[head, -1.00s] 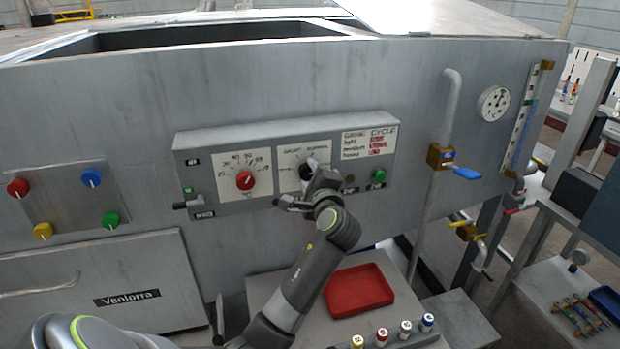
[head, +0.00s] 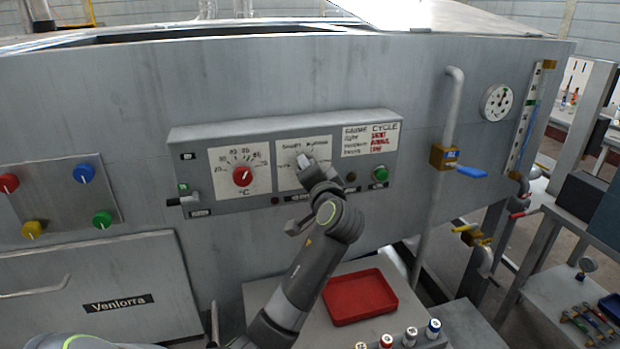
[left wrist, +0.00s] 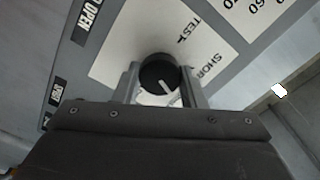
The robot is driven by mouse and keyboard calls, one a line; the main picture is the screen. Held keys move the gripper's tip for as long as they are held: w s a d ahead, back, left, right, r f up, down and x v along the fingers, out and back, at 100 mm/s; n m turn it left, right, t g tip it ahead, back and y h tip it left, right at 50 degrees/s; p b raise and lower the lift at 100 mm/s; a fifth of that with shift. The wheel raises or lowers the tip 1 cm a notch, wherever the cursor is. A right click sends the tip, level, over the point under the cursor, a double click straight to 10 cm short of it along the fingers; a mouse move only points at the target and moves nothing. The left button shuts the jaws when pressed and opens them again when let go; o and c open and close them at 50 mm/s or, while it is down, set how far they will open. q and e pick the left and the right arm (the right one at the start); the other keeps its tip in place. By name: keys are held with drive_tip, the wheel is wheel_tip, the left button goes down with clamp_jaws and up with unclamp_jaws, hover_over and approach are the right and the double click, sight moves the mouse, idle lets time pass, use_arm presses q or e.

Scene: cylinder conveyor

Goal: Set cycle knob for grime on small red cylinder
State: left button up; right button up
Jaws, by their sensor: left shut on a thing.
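The black cycle knob (left wrist: 158,75) with a white pointer mark sits on a white dial plate (left wrist: 115,45); "TEST" and part of "SHORT" are readable there. In the left wrist view the mark points down and right. My left gripper (left wrist: 158,90) is shut on the knob, one finger on each side. In the head view the gripper (head: 308,168) hides most of the knob. The grime and cycle chart (head: 371,139) is right of the dial, with small blurred text. A small cylinder with a red top (head: 386,342) stands at the bottom edge. My right gripper is not in view.
A red temperature knob (head: 242,176) is left on the same panel, a green button (head: 380,174) right. Below are a red tray (head: 360,297) and other small cylinders, including a blue-topped one (head: 433,326). A pipe with a blue-handled valve (head: 466,172) is further right.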

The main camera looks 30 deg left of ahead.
use_arm(q)
drive_tip(key=shift+n+b, duration=2.9)
drive_tip(key=shift+n, duration=2)
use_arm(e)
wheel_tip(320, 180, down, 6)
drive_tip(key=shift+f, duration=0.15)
use_arm(q)
drive_tip(key=o, duration=1)
drive_tip(key=shift+a, duration=0.1)
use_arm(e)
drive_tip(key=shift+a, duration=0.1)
